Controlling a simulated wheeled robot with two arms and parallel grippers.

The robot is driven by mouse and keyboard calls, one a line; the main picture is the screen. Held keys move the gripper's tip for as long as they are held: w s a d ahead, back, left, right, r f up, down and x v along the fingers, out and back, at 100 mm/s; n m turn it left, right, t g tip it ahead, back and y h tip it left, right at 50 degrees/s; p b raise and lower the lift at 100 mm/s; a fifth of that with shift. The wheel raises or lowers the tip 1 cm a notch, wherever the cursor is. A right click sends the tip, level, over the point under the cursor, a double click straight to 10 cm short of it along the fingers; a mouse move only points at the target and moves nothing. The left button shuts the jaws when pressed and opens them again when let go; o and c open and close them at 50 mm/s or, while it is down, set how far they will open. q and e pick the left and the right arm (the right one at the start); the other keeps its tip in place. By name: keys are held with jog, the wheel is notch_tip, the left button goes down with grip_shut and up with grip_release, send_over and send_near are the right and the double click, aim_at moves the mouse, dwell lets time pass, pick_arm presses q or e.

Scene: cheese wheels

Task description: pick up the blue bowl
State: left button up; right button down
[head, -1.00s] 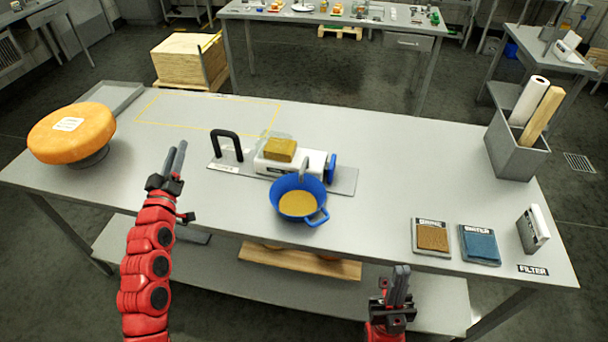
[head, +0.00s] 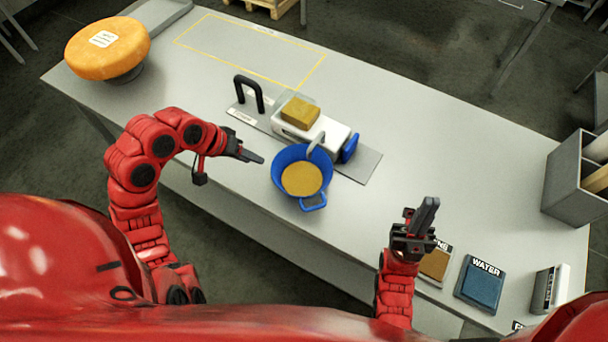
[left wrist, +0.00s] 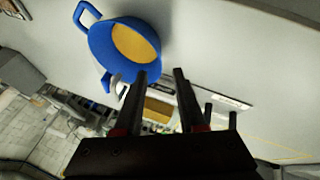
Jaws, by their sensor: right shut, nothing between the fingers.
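The blue bowl (head: 279,172) stands upright on the table, with tan-yellow contents inside and a handle at its front. It is close against the front of a white grating machine (head: 335,138). My left gripper (head: 257,158) is just left of the bowl, pointing toward its rim, apart from it. In the left wrist view, the bowl (left wrist: 98,45) lies beyond the fingertips, up and to the left, and the left gripper's fingers (left wrist: 160,75) are apart with nothing between them. My right gripper (head: 430,205) is shut and empty, right of the bowl, above the front of the table.
An orange cheese wheel (head: 118,48) is on a stand at the far left. The machine bears a yellow block (head: 300,112) and a black handle (head: 250,92). A brine pad (head: 434,264), a water pad (head: 482,283) and a grey bin (head: 565,180) are at the right.

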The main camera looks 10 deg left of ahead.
aim_at(272, 166)
pick_arm(q)
jog(key=b+x, duration=0.1)
jog(key=x, duration=0.6)
jog(key=shift+w+d+f, duration=0.1)
jog(key=shift+w+d, duration=0.05)
jog(key=shift+d, duration=0.05)
jog(key=shift+w+d+f, duration=0.1)
jog(key=shift+w+f, duration=0.05)
jog(key=shift+f, duration=0.2)
jog(key=p+x, duration=0.1)
jog(key=x, duration=0.3)
jog(key=shift+d, duration=0.1)
jog(key=shift+w+f, duration=0.15)
jog(key=shift+f, duration=0.15)
jog(key=shift+c, duration=0.3)
grip_shut()
